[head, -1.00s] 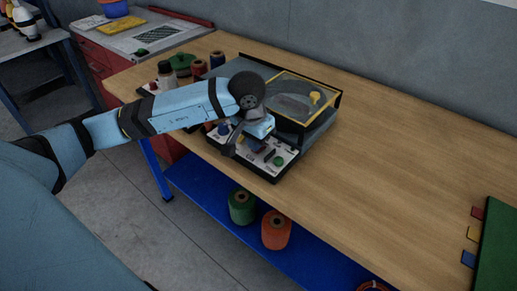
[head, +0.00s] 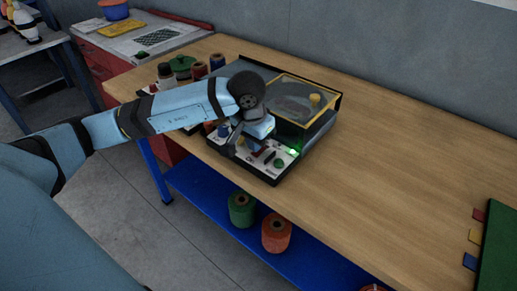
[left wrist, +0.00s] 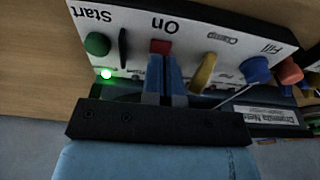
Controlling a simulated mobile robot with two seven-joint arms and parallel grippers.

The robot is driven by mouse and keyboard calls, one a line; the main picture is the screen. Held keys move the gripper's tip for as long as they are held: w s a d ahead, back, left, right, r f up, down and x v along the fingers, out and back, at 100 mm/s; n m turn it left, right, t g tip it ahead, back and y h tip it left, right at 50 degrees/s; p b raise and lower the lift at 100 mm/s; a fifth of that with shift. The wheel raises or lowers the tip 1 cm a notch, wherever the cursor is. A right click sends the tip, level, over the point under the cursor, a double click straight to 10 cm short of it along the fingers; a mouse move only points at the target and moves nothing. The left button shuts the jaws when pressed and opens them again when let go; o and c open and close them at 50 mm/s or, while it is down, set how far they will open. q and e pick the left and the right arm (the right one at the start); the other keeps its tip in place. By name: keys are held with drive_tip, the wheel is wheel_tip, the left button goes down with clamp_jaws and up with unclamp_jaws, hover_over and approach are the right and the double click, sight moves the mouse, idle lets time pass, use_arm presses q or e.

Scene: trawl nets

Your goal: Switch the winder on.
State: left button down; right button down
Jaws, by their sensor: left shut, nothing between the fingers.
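The winder (head: 325,123) stands on the wooden bench, with a clear yellow-framed lid and a white control panel (left wrist: 120,22) on its front. In the left wrist view the panel reads upside down: Start, On, Clamp, Fill. The red On switch (left wrist: 160,46) is right at the tips of my left gripper (left wrist: 163,60), which is shut and empty. The tips seem to touch it and partly cover it. A green lamp (left wrist: 106,74) glows near the green Start button (left wrist: 97,44); the lamp (head: 293,152) also shows lit in the head view. My right gripper is out of view.
A black lever (left wrist: 123,44), a yellow clamp lever (left wrist: 204,72) and a blue Fill knob (left wrist: 255,69) sit close to the fingers. Spools (head: 217,61) stand behind my forearm.

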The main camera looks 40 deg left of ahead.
use_arm(q)
drive_tip(key=shift+r+p, duration=0.95)
drive_tip(key=shift+r, duration=1.85)
